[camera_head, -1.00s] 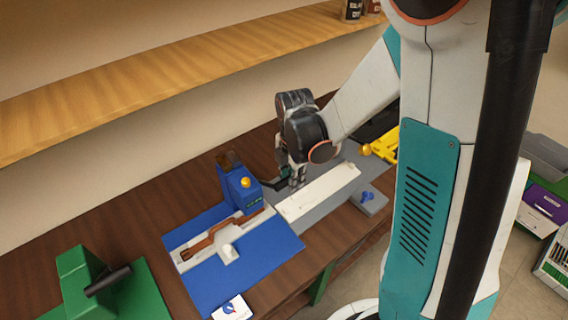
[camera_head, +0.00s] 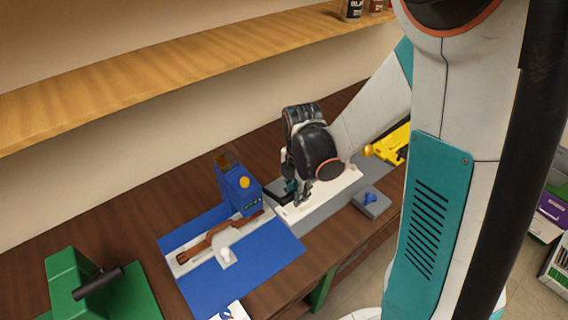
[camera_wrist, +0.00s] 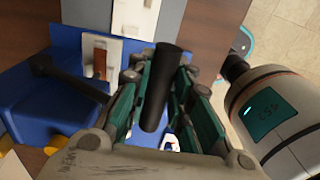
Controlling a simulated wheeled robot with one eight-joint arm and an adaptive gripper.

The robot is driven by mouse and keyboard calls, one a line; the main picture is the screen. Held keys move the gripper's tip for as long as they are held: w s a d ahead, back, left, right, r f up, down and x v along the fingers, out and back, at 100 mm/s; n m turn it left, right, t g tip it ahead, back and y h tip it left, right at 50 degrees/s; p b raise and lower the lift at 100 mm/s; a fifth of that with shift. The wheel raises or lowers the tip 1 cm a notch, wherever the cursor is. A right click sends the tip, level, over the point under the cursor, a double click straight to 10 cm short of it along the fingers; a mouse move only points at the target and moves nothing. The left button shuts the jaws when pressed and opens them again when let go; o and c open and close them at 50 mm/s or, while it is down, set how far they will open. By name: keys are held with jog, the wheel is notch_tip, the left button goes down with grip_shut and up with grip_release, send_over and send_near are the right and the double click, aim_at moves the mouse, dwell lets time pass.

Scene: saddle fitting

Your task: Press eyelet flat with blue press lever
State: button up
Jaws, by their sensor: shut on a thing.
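The blue press (camera_head: 238,188) stands on the bench at the back edge of a blue mat, with a yellow knob on its face. In the wrist view the blue press body (camera_wrist: 45,105) is at the left, its dark lever arm running toward my gripper. My gripper (camera_head: 302,198) is right of the press, shut on the black lever handle (camera_wrist: 163,88), which lies between its fingers. A brown strap (camera_head: 215,243) lies in a white fixture and runs to the foot of the press; its end shows in the wrist view (camera_wrist: 100,58). I cannot make out the eyelet.
A green fixture with a black handle (camera_head: 97,284) stands at the front left. A grey block with a blue knob (camera_head: 371,200) and a yellow tool (camera_head: 388,147) are further right. A shelf (camera_head: 190,65) runs above.

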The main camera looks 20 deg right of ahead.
jog(key=shift+s+d+f+b, duration=0.1)
jog(key=shift+s+f+b, duration=0.15)
jog(key=shift+f+b, duration=0.5)
jog(key=shift+s+d+f+b, duration=0.1)
jog(key=shift+s+f+b, duration=0.1)
jog(key=shift+f+b, duration=0.45)
jog(key=shift+s+f+b, duration=0.25)
jog(key=shift+f+b, duration=0.4)
jog(key=shift+f, duration=0.15)
jog(key=shift+s+f+b, duration=0.15)
jog(key=shift+f+b, duration=1.9)
jog(key=shift+f, duration=0.1)
jog(key=shift+c, duration=0.2)
jog(key=shift+r, duration=0.15)
jog(key=shift+w+r+p, duration=0.2)
jog(key=shift+r+p, duration=0.9)
jog(key=shift+r, duration=0.45)
